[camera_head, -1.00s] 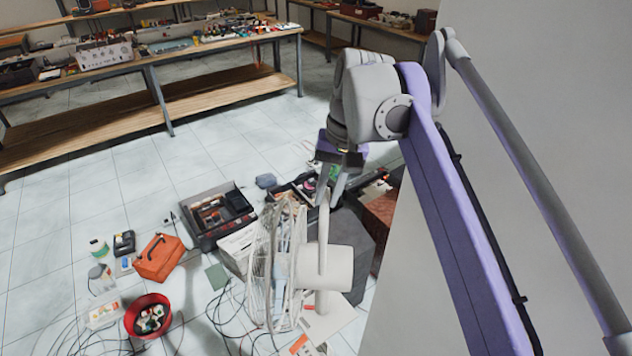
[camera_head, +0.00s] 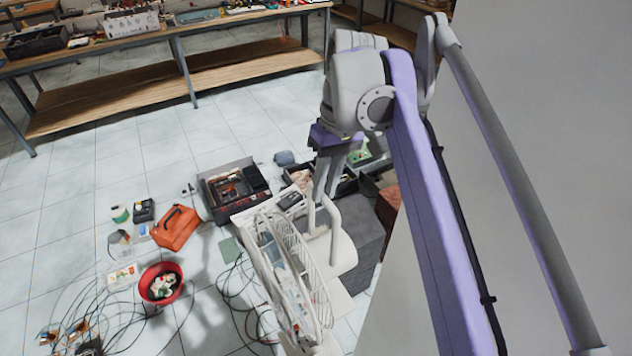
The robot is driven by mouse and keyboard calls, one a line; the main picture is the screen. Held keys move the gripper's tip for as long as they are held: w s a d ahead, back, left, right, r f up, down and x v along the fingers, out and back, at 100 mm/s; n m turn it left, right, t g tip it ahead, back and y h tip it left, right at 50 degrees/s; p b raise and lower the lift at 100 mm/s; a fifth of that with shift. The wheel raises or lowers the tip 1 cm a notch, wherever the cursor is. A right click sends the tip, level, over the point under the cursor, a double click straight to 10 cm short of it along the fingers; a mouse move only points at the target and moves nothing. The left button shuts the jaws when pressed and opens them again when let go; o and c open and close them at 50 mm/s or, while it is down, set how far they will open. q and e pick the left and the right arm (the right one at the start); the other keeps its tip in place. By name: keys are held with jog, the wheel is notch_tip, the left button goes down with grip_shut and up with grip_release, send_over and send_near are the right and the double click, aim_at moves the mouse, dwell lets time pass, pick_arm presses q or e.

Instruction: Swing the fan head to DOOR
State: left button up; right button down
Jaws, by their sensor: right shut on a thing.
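The white fan stands on the tiled floor, and its wire-cage head (camera_head: 287,280) shows slanted and nearly edge-on at lower middle. A pale, bent upright part of the fan (camera_head: 333,235) rises behind the cage. My right gripper (camera_head: 322,195) reaches down from above with its fingers close together, shut on the top of this pale part. The fingers hide the exact contact. I see no readable DOOR mark. My left gripper is not in view.
A red bowl (camera_head: 161,284), an orange toolbox (camera_head: 177,228) and an open dark case (camera_head: 233,190) lie left of the fan. Black cables (camera_head: 235,290) cross the floor near it. A pale wall (camera_head: 540,110) stands at right, and a workbench (camera_head: 180,75) at the back.

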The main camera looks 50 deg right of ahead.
jog(key=shift+n, duration=0.4)
jog(key=c, duration=0.8)
grip_release()
notch_tip(320, 180, up, 11)
jog(key=d, duration=0.2)
jog(key=shift+s+f+p, duration=0.2)
jog(key=shift+p, duration=0.15)
jog(key=shift+f, duration=0.1)
